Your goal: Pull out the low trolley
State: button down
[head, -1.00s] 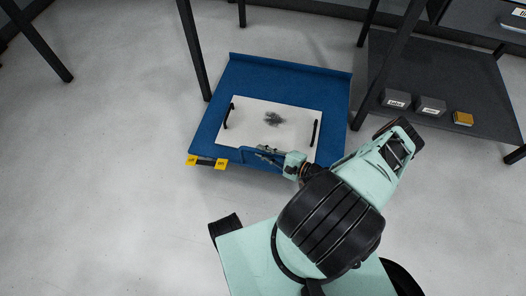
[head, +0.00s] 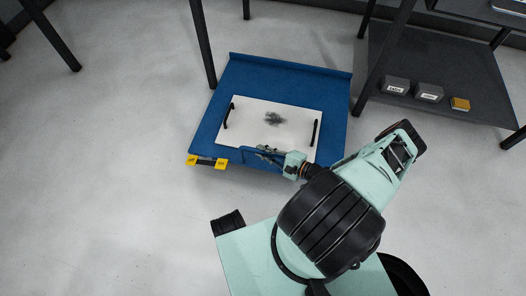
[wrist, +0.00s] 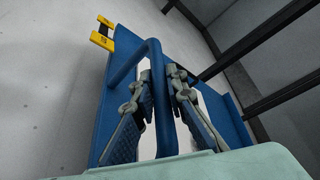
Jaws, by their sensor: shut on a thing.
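The low trolley (head: 290,77) is a flat blue platform on the floor with a raised far edge. A white panel (head: 262,137) with two black handles and a dark smudge lies on it. My gripper (head: 268,153) is at the trolley's near edge. In the wrist view, the fingers of my gripper (wrist: 158,92) stand on both sides of a blue bar handle (wrist: 158,65) and are shut on it. The trolley's blue deck (wrist: 109,85) shows behind the fingers. The trolley's wheels are hidden.
A yellow-and-black tag (head: 207,162) is on the trolley's near left corner. A dark table leg (head: 203,45) stands at its far left. A dark shelf (head: 425,60) with small boxes (head: 429,92) stands to the right. The floor at left and in front is clear.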

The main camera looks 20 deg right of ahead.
dwell(0.3)
jog(key=c, duration=1.9)
grip_release()
jog(key=shift+c, duration=0.2)
notch_tip(320, 180, up, 10)
jog(key=shift+r, duration=0.1)
jog(key=shift+s, duration=0.1)
